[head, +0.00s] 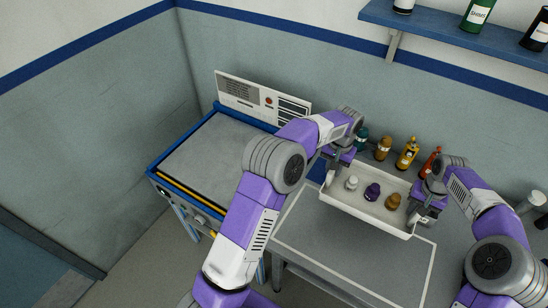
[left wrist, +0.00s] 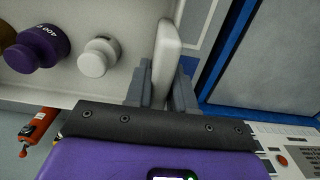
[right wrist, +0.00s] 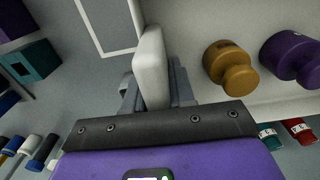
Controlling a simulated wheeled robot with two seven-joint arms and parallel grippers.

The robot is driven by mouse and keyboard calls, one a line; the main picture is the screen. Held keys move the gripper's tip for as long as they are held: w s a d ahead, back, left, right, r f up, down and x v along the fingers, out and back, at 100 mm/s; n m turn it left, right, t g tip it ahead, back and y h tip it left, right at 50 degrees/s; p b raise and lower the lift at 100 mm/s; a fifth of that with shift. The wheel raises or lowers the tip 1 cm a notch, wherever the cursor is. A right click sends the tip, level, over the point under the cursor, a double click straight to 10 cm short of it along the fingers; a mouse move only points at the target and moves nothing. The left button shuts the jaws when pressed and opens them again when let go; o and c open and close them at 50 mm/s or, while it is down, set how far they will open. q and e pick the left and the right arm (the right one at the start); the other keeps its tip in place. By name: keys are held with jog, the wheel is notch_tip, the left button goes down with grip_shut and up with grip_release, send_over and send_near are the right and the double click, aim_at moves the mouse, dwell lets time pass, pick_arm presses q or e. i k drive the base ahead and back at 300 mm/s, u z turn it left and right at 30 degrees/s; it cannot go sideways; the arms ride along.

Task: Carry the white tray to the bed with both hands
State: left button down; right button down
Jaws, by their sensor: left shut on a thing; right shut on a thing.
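The white tray (head: 362,212) is over the back of the grey table in the head view. It holds a white weight (head: 351,183), a purple weight (head: 372,191) and an ochre weight (head: 393,202). My left gripper (head: 332,170) is shut on the tray's left wall, which stands between its fingers in the left wrist view (left wrist: 168,50). My right gripper (head: 418,214) is shut on the tray's right wall, seen in the right wrist view (right wrist: 151,65). I cannot tell whether the tray touches the table. The grey, blue-framed bed (head: 215,155) is at the left, its top bare.
The grey table (head: 345,260) has a white outline and a clear front. Several bottles, including a yellow one (head: 407,154) and a red one (head: 430,163), stand behind the tray. A control panel (head: 262,97) rises behind the bed. A blue shelf (head: 450,32) hangs at upper right.

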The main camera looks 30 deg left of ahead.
aim_at(237, 159)
jog(key=k, duration=0.85)
jog(key=u, duration=1.9)
jog(key=i, duration=1.6)
jog(key=z, duration=1.4)
